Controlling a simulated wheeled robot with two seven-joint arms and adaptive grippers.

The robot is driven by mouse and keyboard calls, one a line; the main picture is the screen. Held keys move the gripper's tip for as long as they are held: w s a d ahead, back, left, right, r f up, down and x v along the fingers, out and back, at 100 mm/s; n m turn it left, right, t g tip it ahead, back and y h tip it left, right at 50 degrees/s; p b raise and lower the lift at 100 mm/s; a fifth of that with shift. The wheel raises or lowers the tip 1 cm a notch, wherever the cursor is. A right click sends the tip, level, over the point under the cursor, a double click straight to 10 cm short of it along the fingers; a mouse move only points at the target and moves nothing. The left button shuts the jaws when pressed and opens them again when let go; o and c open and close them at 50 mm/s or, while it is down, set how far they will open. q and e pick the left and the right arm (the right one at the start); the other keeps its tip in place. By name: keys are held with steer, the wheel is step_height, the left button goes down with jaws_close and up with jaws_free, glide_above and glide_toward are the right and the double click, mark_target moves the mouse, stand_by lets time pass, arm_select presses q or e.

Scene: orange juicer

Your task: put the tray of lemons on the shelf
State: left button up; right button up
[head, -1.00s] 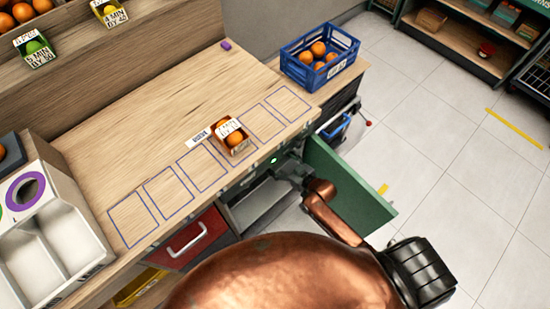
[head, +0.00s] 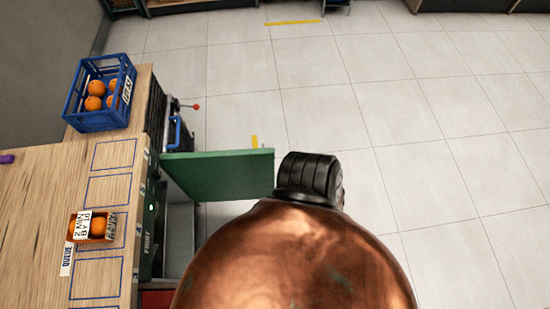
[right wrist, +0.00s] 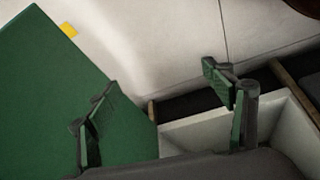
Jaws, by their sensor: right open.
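No tray of lemons shows in either current view. A small tray of oranges (head: 92,228) with a white label sits on the wooden counter (head: 30,225) in the head view. My right gripper (right wrist: 160,82) is open in the right wrist view, with nothing between its fingers. Its fingers hang over a green door panel (right wrist: 60,95) and the edge of a pale open compartment (right wrist: 195,135). My right gripper is hidden in the head view. My left gripper is in neither view.
The green door (head: 220,175) stands open from the cabinet front. A blue crate (head: 95,122) of oranges is at the counter's far end. Blue outlined squares mark the counter. The tiled floor (head: 400,110) to the right is clear.

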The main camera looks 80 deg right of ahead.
steer(key=s+f+g, duration=0.2)
steer(key=s+f, duration=0.1)
steer(key=s, duration=1)
steer(key=s+f+g, duration=0.2)
steer(key=s+f, duration=0.1)
steer(key=s, duration=1)
steer(key=shift+s+a+f+g+h, duration=0.2)
steer(key=shift+s+a+g+h, duration=0.05)
steer(key=shift+g+h, duration=0.05)
